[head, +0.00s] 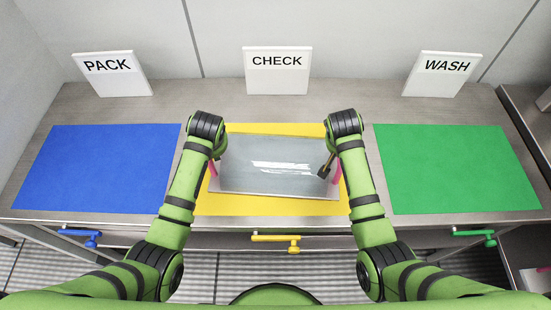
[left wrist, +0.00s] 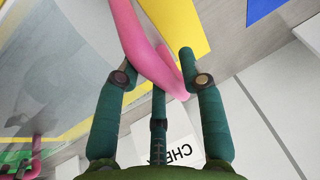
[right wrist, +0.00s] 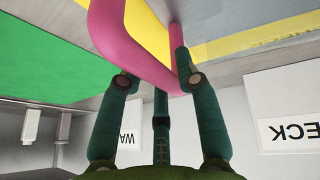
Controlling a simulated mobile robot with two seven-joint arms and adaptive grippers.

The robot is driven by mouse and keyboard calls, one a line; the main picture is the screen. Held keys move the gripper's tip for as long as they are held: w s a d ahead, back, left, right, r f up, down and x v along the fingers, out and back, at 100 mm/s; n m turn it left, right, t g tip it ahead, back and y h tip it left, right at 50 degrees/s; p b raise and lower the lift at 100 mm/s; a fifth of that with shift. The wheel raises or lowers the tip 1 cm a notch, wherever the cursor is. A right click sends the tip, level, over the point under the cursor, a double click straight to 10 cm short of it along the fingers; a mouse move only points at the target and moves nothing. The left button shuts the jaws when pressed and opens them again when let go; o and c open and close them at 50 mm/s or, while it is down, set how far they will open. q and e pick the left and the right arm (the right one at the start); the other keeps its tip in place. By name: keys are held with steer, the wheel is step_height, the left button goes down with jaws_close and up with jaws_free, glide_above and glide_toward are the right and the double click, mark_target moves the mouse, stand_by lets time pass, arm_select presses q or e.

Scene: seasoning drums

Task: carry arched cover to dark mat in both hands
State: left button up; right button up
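The arched cover (head: 270,165) is a shiny grey sheet with a pink handle on each side. It is over the yellow mat (head: 240,207), slightly turned. My left gripper (head: 216,157) has its fingers around the left pink handle (left wrist: 150,50), which runs slantwise between them. My right gripper (head: 328,168) has its fingers around the right pink handle (right wrist: 140,62). Both appear shut on the handles. Whether the cover touches the mat is hard to tell. The blue mat (head: 95,168) at the left is the darkest of the mats.
A green mat (head: 455,168) lies at the right. Blue and green mats are bare. PACK (head: 112,75), CHECK (head: 278,71) and WASH (head: 441,74) signs stand along the back. The grey table's front edge has coloured drawer handles below.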

arm_select(q)
jaws_close()
arm_select(e)
jaws_close()
arm_select(q)
steer(key=shift+r, duration=0.15)
arm_select(e)
steer(key=shift+r, duration=0.2)
